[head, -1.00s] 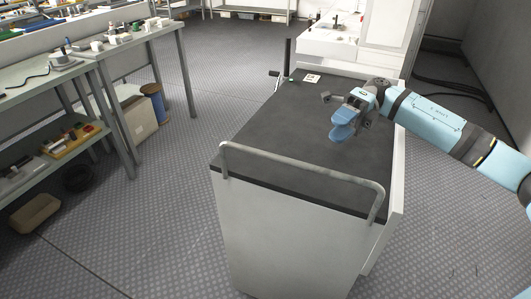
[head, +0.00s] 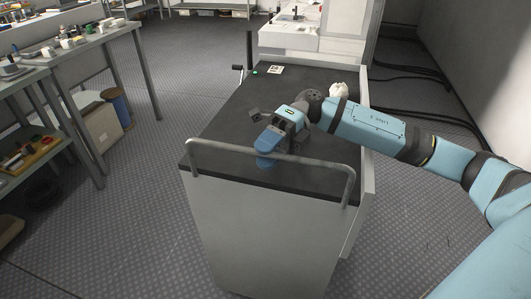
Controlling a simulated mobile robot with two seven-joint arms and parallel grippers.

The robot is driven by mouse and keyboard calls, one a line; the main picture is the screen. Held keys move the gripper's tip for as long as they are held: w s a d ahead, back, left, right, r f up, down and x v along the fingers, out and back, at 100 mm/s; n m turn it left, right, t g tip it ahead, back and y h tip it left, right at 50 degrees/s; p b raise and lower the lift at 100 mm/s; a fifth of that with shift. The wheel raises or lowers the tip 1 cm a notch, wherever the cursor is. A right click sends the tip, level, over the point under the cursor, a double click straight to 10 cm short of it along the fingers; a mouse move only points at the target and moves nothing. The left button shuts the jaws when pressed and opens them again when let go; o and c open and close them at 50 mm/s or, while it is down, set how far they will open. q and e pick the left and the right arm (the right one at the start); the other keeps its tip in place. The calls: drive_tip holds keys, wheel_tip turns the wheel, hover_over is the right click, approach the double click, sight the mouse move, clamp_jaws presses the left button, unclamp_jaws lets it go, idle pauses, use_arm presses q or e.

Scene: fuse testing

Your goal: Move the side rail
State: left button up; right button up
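The side rail (head: 320,162) is a grey bent bar along the near end of a white cart with a dark top (head: 225,120). Both of its ends meet the cart, and it stands above the near edge. My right gripper (head: 266,148) has blue fingers pointing down. It is just behind the middle of the rail, overlapping it in the head view. I cannot tell whether it touches the rail or whether its fingers are open or shut. My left gripper is not in view.
A small card (head: 275,70) and a dark upright post (head: 249,50) are at the cart's far end. A white machine (head: 290,38) stands behind it. Workbenches with several parts stand at left. Floor between benches and cart is clear.

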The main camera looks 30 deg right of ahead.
drive_tip(key=shift+a, duration=0.2)
clamp_jaws()
drive_tip(key=shift+s+a, duration=0.15)
